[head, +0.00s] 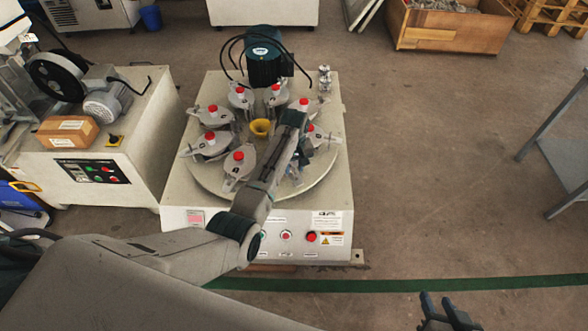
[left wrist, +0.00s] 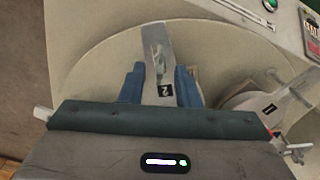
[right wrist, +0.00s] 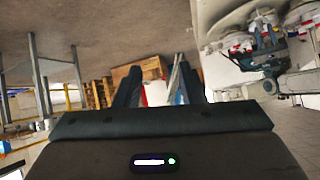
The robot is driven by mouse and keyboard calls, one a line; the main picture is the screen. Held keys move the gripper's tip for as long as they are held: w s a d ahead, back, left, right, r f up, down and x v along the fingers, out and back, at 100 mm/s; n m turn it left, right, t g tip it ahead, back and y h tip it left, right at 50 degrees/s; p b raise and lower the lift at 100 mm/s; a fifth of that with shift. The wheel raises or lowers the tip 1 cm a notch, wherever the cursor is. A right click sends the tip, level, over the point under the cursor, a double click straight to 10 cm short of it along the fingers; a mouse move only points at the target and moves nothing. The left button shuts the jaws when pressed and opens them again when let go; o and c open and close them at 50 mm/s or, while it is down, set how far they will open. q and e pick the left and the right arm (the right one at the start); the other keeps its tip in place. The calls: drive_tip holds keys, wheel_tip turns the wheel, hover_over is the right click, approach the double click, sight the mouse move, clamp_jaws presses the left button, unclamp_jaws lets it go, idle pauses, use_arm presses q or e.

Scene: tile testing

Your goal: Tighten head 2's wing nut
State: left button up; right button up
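Head 2 is a grey clamp arm with a black "2" tag (left wrist: 165,90) in the left wrist view. My left gripper (left wrist: 160,80) is open over it, with one blue finger on each side. I cannot tell whether the fingers touch it. Head 2's wing nut cannot be made out; my gripper body covers that area. In the head view my left arm reaches over the turntable (head: 213,182) and hides much of head 2. My right gripper (head: 449,308) is open and empty, low over the floor, away from the machine; its fingers also show in the right wrist view (right wrist: 160,75).
Head 1 (left wrist: 262,103) is close beside head 2. Several other red-topped heads ring a yellow funnel (head: 261,128). A dark motor (head: 264,58) stands behind the turntable. A panel with buttons (head: 286,236) is at the front. A second machine (head: 140,150) stands left.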

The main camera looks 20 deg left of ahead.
use_arm(q)
drive_tip(key=shift+f, duration=0.35)
clamp_jaws()
